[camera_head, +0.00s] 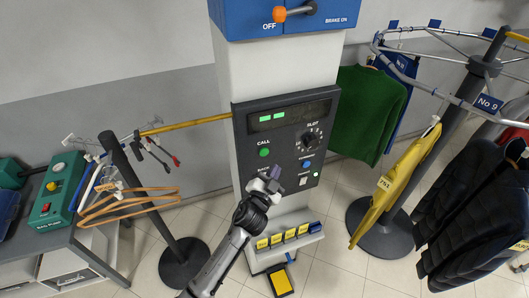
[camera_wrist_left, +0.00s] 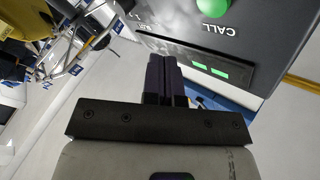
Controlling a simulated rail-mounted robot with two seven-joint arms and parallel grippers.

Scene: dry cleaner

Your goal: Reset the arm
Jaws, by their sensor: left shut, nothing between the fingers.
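My left arm reaches up from the bottom of the head view. Its gripper (camera_head: 274,176) is in front of the lower left part of the dark control panel (camera_head: 290,165). In the left wrist view the two dark fingers (camera_wrist_left: 166,72) are together with nothing between them. The panel's green CALL button (camera_head: 264,152) is just above the gripper in the head view, and it also shows in the left wrist view (camera_wrist_left: 213,7). I cannot tell whether the fingertips touch the panel. My right gripper is in neither view.
A garment conveyor with a green sweater (camera_head: 367,112), a yellow garment (camera_head: 396,186) and black jackets (camera_head: 470,210) stands right. A stand with orange hangers (camera_head: 128,203) and a table with a green device (camera_head: 50,205) are left. A shelf with yellow tags (camera_head: 290,236) sits below the panel.

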